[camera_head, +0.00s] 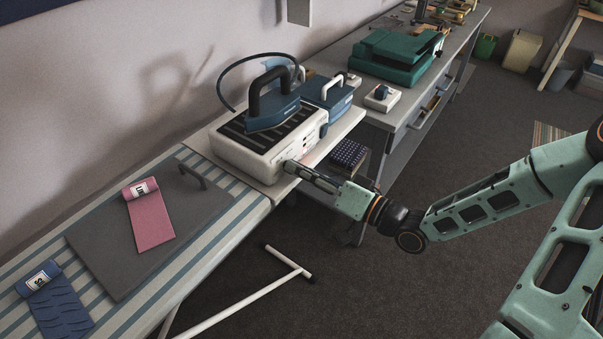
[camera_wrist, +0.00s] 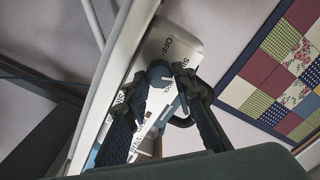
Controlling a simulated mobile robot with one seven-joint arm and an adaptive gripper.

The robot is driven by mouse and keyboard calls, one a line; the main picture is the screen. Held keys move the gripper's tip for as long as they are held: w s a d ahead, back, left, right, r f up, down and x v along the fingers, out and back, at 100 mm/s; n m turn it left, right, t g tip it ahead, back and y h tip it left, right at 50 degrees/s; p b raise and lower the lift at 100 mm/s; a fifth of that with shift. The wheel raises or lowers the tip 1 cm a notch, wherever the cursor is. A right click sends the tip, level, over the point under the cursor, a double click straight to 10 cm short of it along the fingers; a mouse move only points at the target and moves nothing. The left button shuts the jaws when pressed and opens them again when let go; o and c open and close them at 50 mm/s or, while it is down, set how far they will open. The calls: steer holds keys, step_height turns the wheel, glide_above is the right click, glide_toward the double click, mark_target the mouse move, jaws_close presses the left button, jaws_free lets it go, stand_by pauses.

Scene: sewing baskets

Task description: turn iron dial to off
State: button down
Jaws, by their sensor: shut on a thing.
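The iron station is a white box with a dark slatted top; its front side (camera_head: 250,160) faces my arm in the head view. A blue iron (camera_head: 275,108) with a dark handle rests on top. My gripper (camera_head: 292,168) reaches the station's front end. The wrist view shows the blue-grey dial (camera_wrist: 160,75) on the white panel, between the two dark fingertips of my gripper (camera_wrist: 160,80). My gripper is shut on the dial. The printed word OFF shows on the panel beyond the dial. The dial's exact pointing cannot be told.
A striped ironing board (camera_head: 235,205) holds a grey pad (camera_head: 100,240), a pink roll (camera_head: 150,215) and a blue roll (camera_head: 55,300). A grey workbench (camera_head: 400,120) with a green case (camera_head: 395,55) stands behind the station. Open floor lies at right.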

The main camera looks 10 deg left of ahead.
steer(key=shift+s+a+n+b, duration=0.1)
steer(key=shift+n+b, duration=2.45)
steer(key=shift+n, duration=1.6)
steer(key=shift+s+n+b, duration=0.1)
steer(key=shift+n+b, duration=2.45)
steer(key=shift+n, duration=1.6)
steer(key=c, duration=1.6)
jaws_free()
steer(key=v, duration=1.2)
